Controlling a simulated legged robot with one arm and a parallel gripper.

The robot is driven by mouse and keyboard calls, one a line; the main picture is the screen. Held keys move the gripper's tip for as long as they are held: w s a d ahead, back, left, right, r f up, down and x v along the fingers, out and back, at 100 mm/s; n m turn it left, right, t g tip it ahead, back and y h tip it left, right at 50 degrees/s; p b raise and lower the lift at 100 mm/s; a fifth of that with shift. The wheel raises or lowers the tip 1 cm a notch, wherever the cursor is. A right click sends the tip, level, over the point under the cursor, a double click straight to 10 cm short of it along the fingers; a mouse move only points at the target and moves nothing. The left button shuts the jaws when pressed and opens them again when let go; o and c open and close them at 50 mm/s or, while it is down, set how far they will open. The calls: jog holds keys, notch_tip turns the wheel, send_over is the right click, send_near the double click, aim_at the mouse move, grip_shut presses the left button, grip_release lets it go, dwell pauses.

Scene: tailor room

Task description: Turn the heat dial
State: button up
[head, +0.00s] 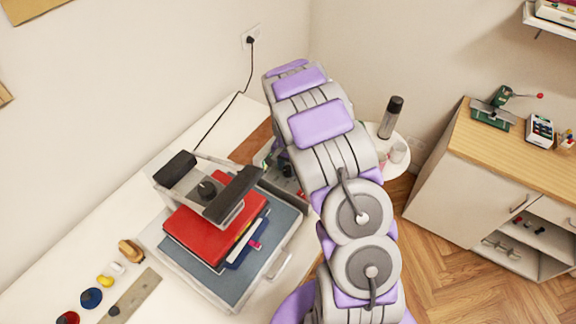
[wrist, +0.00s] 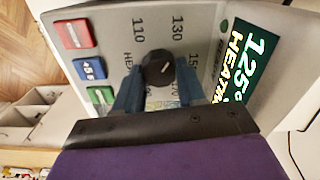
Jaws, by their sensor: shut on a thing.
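In the wrist view, the heat dial (wrist: 158,68) is a round black knob with a small pale pointer mark, on a grey control panel (wrist: 205,25). Labels 110, 130 and a partly hidden 15 stand around it. My gripper (wrist: 157,82) has its two blue-grey fingers on either side of the dial, shut on it. A lit green display (wrist: 238,65) shows 125 and cut-off letters HEATIN. In the head view, my arm hides the gripper and most of the control box (head: 268,158).
Red (wrist: 73,34), blue (wrist: 90,70) and green (wrist: 102,96) buttons sit beside the dial. A wooden-topped cabinet (head: 520,160) is at right.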

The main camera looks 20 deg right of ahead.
aim_at(288, 169)
jog(key=shift+s, duration=0.1)
dwell(0.3)
jog(key=o, duration=1.1)
jog(key=shift+a, duration=0.1)
jog(key=shift+c, duration=0.2)
jog(key=shift+r, duration=0.1)
notch_tip(288, 169, up, 17)
